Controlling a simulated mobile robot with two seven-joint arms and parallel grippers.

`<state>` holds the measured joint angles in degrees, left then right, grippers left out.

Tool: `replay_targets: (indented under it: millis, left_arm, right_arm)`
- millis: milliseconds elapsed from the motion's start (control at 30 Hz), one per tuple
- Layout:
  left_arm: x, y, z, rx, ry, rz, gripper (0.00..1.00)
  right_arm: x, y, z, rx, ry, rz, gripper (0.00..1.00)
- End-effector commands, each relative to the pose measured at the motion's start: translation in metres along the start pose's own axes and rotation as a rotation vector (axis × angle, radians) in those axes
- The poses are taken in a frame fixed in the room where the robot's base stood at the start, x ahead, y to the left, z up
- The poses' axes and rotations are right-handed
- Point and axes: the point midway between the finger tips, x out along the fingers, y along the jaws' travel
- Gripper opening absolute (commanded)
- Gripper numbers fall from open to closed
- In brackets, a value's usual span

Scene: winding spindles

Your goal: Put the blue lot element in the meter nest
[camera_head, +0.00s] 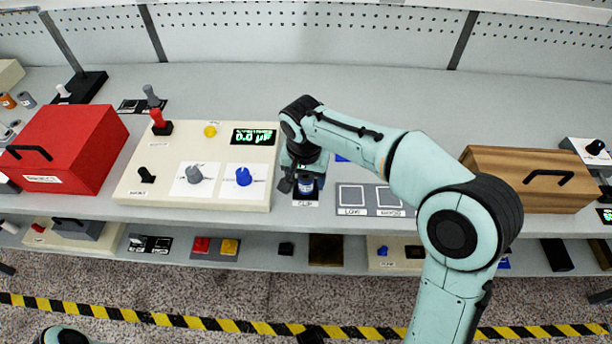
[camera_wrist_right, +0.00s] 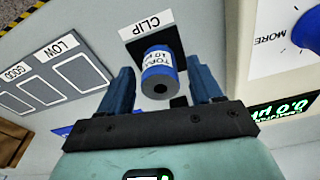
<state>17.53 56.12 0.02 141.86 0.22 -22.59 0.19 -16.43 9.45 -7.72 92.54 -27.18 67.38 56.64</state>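The blue lot element (camera_wrist_right: 158,74) is a short blue cylinder with a white label and a dark hole in its end. It is at the dark pad marked CLIP (camera_wrist_right: 138,32); it also shows in the head view (camera_head: 306,186), below my right gripper (camera_head: 303,177). In the wrist view my right gripper (camera_wrist_right: 160,75) is open, one finger on each side of the element, with a visible gap to each. A cream panel (camera_head: 150,196) with a green-lit display (camera_head: 254,137) stands left of the pad. I cannot make out which place is the meter nest. My left gripper is not in view.
Marked squares including LOW (camera_head: 351,196) lie right of the pad. A red box (camera_head: 70,150) stands at the left, a wooden box (camera_head: 545,195) at the right. Grey and blue knobs (camera_head: 244,176) rise from the panel. The table behind my arm is mostly clear.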

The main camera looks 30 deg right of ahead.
Motion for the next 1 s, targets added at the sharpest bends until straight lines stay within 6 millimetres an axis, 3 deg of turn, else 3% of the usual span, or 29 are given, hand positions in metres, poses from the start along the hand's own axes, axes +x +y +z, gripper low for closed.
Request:
replay_targets:
  millis: [267,700,1000]
  left_arm:
    - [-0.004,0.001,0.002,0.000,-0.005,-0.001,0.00]
    - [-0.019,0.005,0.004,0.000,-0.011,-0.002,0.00]
    - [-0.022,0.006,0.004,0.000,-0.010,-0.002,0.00]
  right_arm:
    - [-0.019,-0.001,-0.001,0.000,0.002,-0.003,0.65]
    - [-0.108,0.000,-0.001,0.000,0.002,-0.003,0.65]
    - [-0.124,0.000,0.000,-0.001,0.000,0.000,0.65]
